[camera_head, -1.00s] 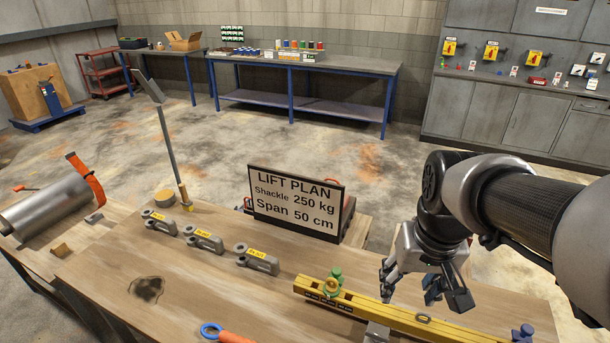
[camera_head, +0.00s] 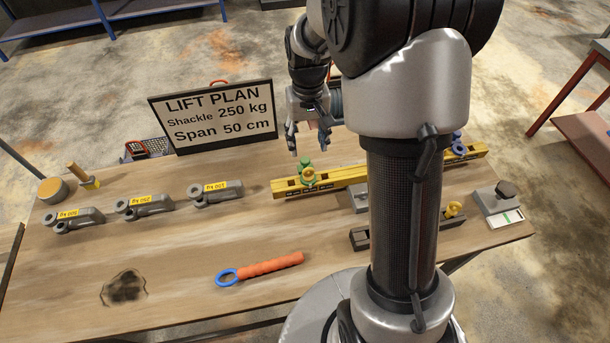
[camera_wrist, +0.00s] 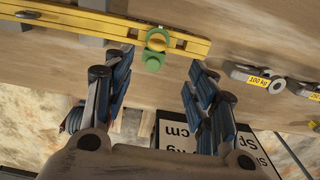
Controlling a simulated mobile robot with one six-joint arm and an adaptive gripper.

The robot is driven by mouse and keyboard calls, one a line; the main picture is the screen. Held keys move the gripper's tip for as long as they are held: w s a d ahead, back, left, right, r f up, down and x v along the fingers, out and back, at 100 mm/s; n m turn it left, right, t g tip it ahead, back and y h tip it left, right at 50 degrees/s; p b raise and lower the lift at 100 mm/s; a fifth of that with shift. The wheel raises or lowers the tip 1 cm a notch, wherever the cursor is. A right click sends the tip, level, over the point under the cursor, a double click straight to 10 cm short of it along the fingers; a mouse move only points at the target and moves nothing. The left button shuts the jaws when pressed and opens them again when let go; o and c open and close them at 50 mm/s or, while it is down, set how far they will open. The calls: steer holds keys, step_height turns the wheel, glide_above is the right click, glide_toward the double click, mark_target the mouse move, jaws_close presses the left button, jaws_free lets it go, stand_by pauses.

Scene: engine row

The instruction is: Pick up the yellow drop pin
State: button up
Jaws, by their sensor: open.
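A yellow ring-topped piece (camera_head: 453,210), which looks like the drop pin, stands on a dark block (camera_head: 428,221) at the right of the bench. My arm hides part of that block. A yellow beam (camera_head: 345,184) lies further back and also shows in the wrist view (camera_wrist: 90,22). My gripper (camera_head: 308,138) is open and empty behind the beam near this clamp, left of the ring-topped piece. In the wrist view, the clamp (camera_wrist: 154,60) shows between the open fingers (camera_wrist: 160,75).
Several grey shackles (camera_head: 148,206) with yellow labels lie left of the beam. The lift plan sign (camera_head: 214,116) stands close behind. An orange-handled tool (camera_head: 270,266) lies in front. A grey block with a dark knob (camera_head: 500,205) stands at the right edge. The front left is mostly clear.

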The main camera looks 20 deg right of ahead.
mark_target(308, 168)
step_height(308, 168, down, 9)
steer(key=shift+r+b, duration=0.2)
steer(key=shift+b, duration=0.7)
steer(key=f, duration=0.1)
steer(key=f+b, duration=0.1)
steer(key=f, duration=0.3)
steer(key=shift+w+d+b, duration=0.15)
steer(key=shift+d+b, duration=0.1)
steer(key=shift+b, duration=0.05)
steer(key=shift+r, duration=0.1)
steer(key=shift+c, duration=0.4)
jaws_close()
